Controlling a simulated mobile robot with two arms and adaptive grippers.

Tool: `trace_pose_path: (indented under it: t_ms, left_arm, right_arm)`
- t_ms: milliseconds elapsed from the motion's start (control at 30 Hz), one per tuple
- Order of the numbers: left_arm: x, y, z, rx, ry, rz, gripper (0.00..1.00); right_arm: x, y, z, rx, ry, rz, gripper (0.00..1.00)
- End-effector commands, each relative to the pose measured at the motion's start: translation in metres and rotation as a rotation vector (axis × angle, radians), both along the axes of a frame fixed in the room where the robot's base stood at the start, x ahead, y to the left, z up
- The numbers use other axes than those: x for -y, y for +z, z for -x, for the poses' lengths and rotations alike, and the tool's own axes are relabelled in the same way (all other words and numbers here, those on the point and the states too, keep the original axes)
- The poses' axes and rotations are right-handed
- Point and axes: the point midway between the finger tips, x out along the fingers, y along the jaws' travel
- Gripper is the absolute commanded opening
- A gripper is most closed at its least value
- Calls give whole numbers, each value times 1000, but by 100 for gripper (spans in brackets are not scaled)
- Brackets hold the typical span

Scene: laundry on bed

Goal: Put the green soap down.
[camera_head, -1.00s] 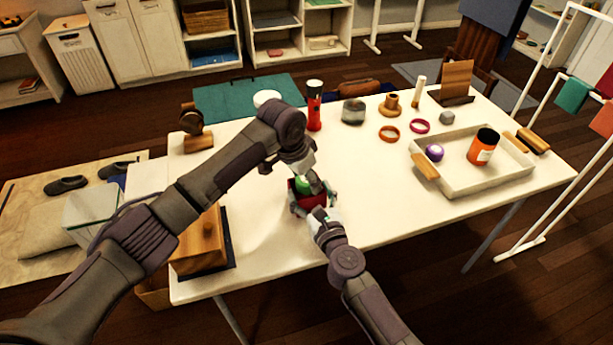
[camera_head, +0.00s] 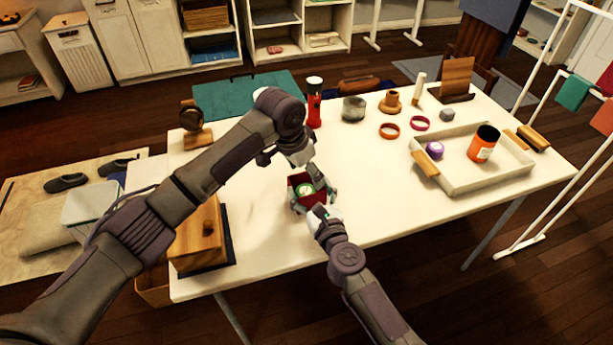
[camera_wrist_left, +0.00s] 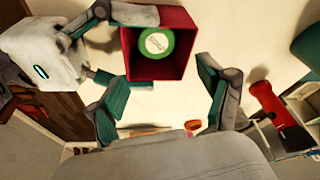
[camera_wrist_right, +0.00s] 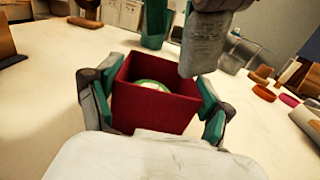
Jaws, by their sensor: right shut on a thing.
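The green soap (camera_head: 305,188) is round with a pale label. It lies inside a small red open-topped box (camera_head: 296,196); it also shows in the left wrist view (camera_wrist_left: 157,43) and, partly hidden by the box wall, in the right wrist view (camera_wrist_right: 152,84). My right gripper (camera_wrist_right: 155,105) is shut on the red box, one finger on each side. My left gripper (camera_wrist_left: 165,100) is open and empty, just above the box, its fingers apart from the soap.
A white tray (camera_head: 463,188) at the right holds an orange jar (camera_head: 483,145) and a purple round thing (camera_head: 435,150). A red flashlight (camera_head: 314,108), a grey jar (camera_head: 353,109) and rings stand at the back. A wooden box (camera_head: 196,240) is at the left. The front right table is clear.

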Motion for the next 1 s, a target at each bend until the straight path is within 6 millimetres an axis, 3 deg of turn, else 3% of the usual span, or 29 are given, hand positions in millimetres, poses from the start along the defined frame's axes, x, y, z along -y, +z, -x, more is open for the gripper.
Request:
trace_pose_path:
  t_ms: [300, 500, 1000]
  left_arm:
    - [-16, 69, 14, 4, -1, 2, 79]
    - [-23, 96, 20, 1, 0, 1, 79]
    - [-24, 105, 22, -1, 0, 1, 79]
  right_arm:
    - [0, 0, 0, 0, 0, 0, 47]
    - [0, 0, 0, 0, 0, 0, 47]
    - [0, 0, 0, 0, 0, 0, 47]
